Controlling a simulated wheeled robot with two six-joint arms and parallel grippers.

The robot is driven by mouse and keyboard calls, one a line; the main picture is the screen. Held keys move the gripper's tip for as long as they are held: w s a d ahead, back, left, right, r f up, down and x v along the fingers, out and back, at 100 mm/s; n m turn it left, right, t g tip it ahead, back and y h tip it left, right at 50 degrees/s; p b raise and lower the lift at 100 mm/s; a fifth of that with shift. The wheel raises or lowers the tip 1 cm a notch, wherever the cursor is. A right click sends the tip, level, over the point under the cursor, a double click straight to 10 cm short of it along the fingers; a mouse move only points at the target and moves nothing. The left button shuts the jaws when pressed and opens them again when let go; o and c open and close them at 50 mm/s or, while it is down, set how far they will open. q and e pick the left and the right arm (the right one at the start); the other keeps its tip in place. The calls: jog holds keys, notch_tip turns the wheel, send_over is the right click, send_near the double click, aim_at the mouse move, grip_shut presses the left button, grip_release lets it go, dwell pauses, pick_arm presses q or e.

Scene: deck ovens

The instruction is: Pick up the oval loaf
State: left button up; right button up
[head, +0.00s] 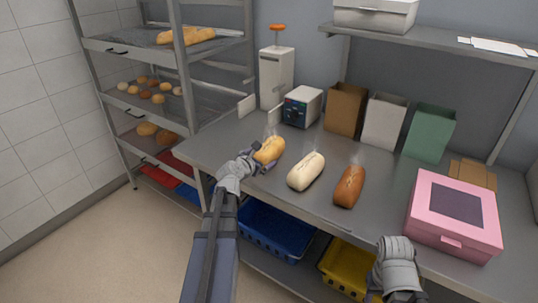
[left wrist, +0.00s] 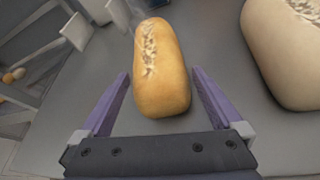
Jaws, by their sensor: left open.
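Three loaves lie in a row on the grey steel table: a golden, scored, elongated oval loaf (head: 269,150) at the left, a pale one (head: 306,171) in the middle, a dark brown one (head: 349,186) at the right. My left gripper (head: 262,160) is at the golden loaf. In the left wrist view its open fingers (left wrist: 160,75) stand on either side of the near part of the golden loaf (left wrist: 163,75), with gaps at both sides. The pale loaf (left wrist: 285,50) shows at the right there. My right gripper (head: 394,268) is at the bottom right; its fingers cannot be made out.
A pink box (head: 452,216) stands at the table's right. Brown (head: 345,108), white (head: 384,121) and green (head: 429,133) bags and a small dark-fronted device (head: 301,107) stand behind the loaves. A bread rack (head: 128,107) is at left. Blue (head: 274,231) and yellow crates sit below.

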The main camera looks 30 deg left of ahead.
pick_arm(q)
jog(key=b+x, duration=0.1)
jog(key=x, duration=0.3)
jog(key=shift+f, duration=0.2)
jog(key=c, duration=1.3)
jog(key=shift+r, duration=0.1)
jog(key=shift+c, duration=0.2)
